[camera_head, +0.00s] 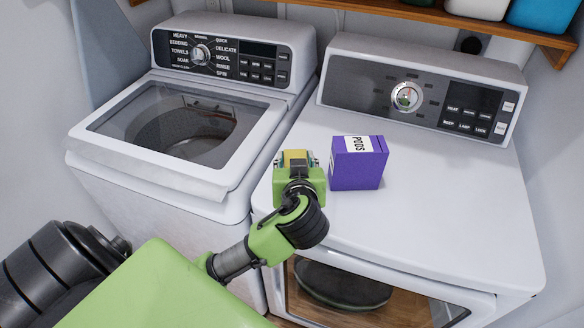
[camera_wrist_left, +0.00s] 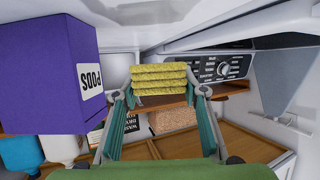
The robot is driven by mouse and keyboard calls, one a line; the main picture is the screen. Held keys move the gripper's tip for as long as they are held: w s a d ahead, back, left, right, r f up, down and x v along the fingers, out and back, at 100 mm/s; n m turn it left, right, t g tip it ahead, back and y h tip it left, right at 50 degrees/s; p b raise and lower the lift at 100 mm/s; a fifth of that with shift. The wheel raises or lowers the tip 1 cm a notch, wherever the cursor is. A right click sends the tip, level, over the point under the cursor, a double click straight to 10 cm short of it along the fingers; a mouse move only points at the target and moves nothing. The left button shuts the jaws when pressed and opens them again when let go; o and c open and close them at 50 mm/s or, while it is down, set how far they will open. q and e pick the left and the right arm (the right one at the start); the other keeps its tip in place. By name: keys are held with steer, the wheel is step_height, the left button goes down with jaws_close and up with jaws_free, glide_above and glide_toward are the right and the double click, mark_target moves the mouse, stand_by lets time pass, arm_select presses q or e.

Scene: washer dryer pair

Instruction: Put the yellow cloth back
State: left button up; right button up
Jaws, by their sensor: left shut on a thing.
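My left gripper (camera_head: 297,163) is over the front left part of the dryer top (camera_head: 440,200), beside the purple pods box. It is shut on the yellow cloth (camera_head: 296,155), which is mostly hidden behind the gripper in the head view. In the left wrist view the cloth (camera_wrist_left: 160,78) is a folded stack of several layers between the two fingers of the gripper (camera_wrist_left: 167,92). I cannot tell whether the cloth touches the dryer top. My right gripper is not in view.
The purple pods box (camera_head: 358,163) stands just right of the gripper. The washer (camera_head: 150,185) is at left with its glass lid (camera_head: 185,125) down. A wooden shelf (camera_head: 480,22) with containers runs above the dryer. The dryer top right of the box is clear.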

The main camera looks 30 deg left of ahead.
arm_select(q)
steer(key=shift+w+a+f, duration=0.3)
steer(key=shift+a+f, duration=0.2)
steer(key=shift+f, duration=0.2)
steer(key=f, duration=0.2)
steer(key=f+p, duration=0.1)
steer(key=shift+w+a+f, duration=0.25)
steer(key=shift+a+f, duration=0.1)
steer(key=shift+a, duration=0.05)
steer(key=shift+f, duration=0.2)
steer(key=shift+d, duration=0.1)
steer(key=o, duration=1.1)
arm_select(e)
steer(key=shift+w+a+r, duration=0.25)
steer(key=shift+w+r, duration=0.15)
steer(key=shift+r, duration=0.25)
arm_select(q)
steer(key=b+v, duration=0.1)
steer(key=v, duration=0.9)
steer(key=shift+s+d+r+b, duration=0.1)
steer(key=shift+s+d+b, duration=0.1)
steer(key=shift+s+b, duration=0.1)
steer(key=shift+s+d+r, duration=0.3)
steer(key=shift+s+r, duration=0.05)
steer(key=shift+s, duration=0.15)
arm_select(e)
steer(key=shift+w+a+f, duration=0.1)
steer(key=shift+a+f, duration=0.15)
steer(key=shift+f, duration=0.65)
